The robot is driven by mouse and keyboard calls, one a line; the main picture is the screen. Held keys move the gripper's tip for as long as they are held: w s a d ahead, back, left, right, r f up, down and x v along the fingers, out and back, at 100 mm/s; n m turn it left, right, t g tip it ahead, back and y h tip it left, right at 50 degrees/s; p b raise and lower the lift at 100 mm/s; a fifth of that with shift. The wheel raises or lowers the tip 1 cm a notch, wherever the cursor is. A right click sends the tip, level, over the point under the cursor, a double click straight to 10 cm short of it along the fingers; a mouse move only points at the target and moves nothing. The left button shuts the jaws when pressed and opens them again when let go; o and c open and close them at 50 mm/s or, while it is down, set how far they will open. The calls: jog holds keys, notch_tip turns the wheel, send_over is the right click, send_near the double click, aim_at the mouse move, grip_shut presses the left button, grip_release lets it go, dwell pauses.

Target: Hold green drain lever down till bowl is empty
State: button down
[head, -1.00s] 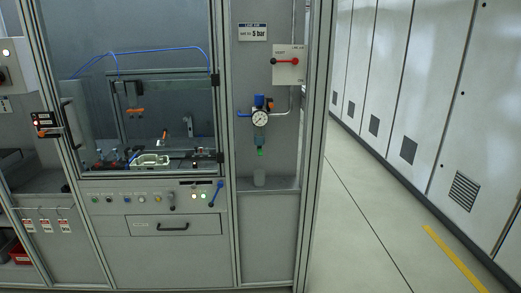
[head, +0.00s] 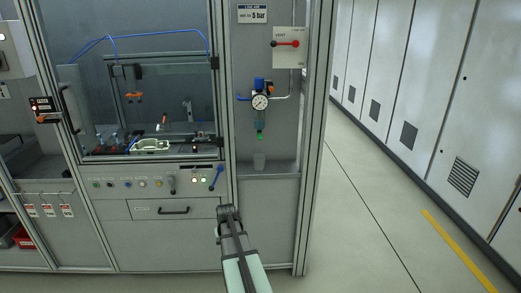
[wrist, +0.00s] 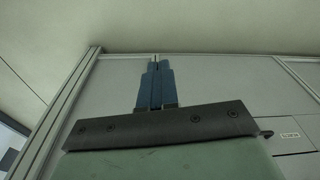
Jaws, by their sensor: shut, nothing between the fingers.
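The small green drain lever (head: 259,137) sits under the filter bowl (head: 259,121) of the air unit on the grey panel, in the head view. The bowl is too small and dark to tell how much liquid is in it. A pale cup (head: 259,161) stands below the lever. My arm reaches up from the bottom of the head view, in front of the cabinet, its visible end below the lever; the fingers cannot be made out there. In the wrist view my gripper (wrist: 156,60) has its blue fingers together, empty, with plain grey panels beyond. The lever is not in the wrist view.
A round gauge (head: 260,102) and a red-handled vent valve (head: 286,43) are above the lever. A blue-handled lever (head: 216,177) and a drawer (head: 173,210) are left of the panel. A frame post (head: 311,150) bounds the right. Floor beyond is clear.

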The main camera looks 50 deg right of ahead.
jog(key=w+d+r+m+t+h, duration=0.1)
jog(key=w+d+r, duration=0.3)
jog(key=d+r, duration=0.75)
notch_tip(320, 180, up, 39)
jog(key=m+t+h, duration=0.1)
jog(key=h, duration=0.1)
send_over(260, 138)
jog(key=s+a, duration=0.1)
jog(key=s, duration=0.1)
jog(key=shift+w+f, duration=0.15)
jog(key=shift+w, duration=0.05)
jog(key=shift+y, duration=0.3)
jog(key=shift+s+a+f+g+y, duration=0.35)
jog(key=shift+s+a+g+y, duration=0.2)
jog(key=shift+a, duration=0.2)
jog(key=x, duration=1.4)
jog(key=shift+s+a, duration=0.25)
jog(key=shift+s, duration=0.05)
